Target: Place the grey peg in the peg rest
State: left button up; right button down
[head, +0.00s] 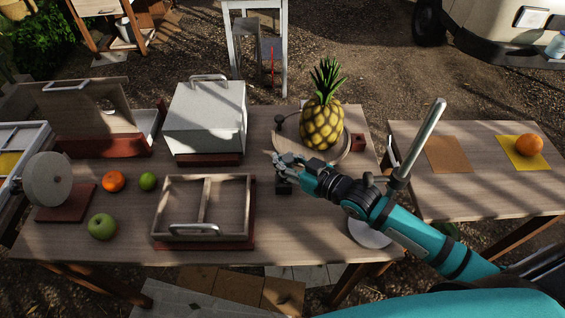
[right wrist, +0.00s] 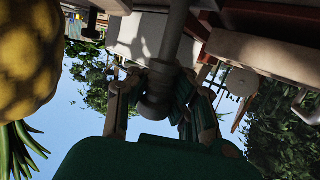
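The grey peg (right wrist: 172,40) shows in the right wrist view as a smooth rod with a rounded end between the fingers of my right gripper (right wrist: 161,88). The fingers lie close on both sides of it and look shut on it. My left gripper is not in view.
A pineapple (head: 322,124) stands behind the gripper. A divided wooden tray (head: 180,207) is at front left, a white box (head: 205,118) behind it. A tall grey rod (head: 424,133) rises beside my right forearm. Apples and an orange (head: 114,182) lie left.

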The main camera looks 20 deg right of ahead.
jog(key=f+b, duration=0.1)
jog(key=f, duration=0.2)
jog(key=shift+s+f+b, duration=0.1)
jog(key=shift+s+b, duration=0.1)
jog(key=shift+b, duration=0.15)
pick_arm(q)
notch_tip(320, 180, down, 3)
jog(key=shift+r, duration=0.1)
pick_arm(e)
jog(key=shift+w, duration=0.1)
jog(key=c, duration=1.2)
grip_release()
jog(key=shift+r, duration=0.2)
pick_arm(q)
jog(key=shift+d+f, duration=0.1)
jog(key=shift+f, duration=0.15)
pick_arm(e)
jog(key=shift+v, duration=6)
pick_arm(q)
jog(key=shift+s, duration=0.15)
